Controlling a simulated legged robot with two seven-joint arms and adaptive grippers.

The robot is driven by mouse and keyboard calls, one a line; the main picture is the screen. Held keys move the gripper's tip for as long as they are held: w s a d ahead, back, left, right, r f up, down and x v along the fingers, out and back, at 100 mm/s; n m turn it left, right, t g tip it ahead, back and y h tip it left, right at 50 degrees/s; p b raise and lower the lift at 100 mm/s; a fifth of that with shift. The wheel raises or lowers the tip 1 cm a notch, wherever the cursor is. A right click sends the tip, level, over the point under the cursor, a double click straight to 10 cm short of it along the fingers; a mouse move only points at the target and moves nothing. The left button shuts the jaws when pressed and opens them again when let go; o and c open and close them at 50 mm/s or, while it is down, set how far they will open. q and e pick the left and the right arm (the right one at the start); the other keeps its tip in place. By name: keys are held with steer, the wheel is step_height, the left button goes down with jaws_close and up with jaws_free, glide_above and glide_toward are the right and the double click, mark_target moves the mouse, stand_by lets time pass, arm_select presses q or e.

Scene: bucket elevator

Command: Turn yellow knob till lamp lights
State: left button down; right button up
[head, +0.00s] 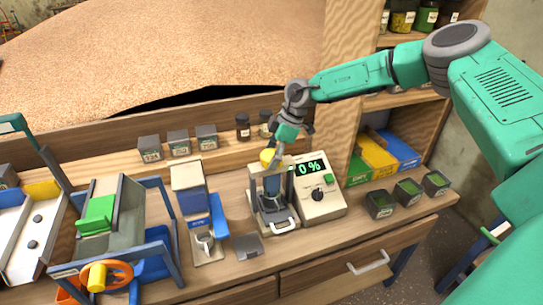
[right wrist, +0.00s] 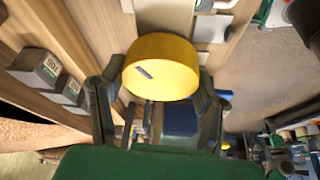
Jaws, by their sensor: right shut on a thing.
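The yellow knob (head: 267,155) sits on top of a small dark-framed device (head: 272,200) on the bench. My right gripper (head: 276,152) reaches down to it from above and is shut on it. In the right wrist view the knob (right wrist: 160,66) is a round yellow cap with a dark slot mark, with one finger of my gripper on each side. A beige meter box (head: 318,198) beside the device reads "0 %" and has a black dial and a small green square. I cannot tell whether that square is the lamp or whether it is lit. My left gripper is not in view.
A blue-grey dispenser (head: 188,190) stands left of the device, with a small grey block (head: 247,246) in front. Dark sample boxes (head: 379,205) stand at the right. A grain heap lies behind.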

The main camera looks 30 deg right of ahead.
steer(key=shift+w+d+r, duration=0.1)
steer(key=shift+w, duration=0.05)
steer(key=o, duration=1.1)
steer(key=shift+o, duration=0.5)
steer(key=shift+f, duration=0.2)
steer(key=shift+d+r, duration=0.1)
steer(key=v, duration=1.1)
steer(key=shift+r, duration=0.3)
steer(key=shift+w+d, duration=0.1)
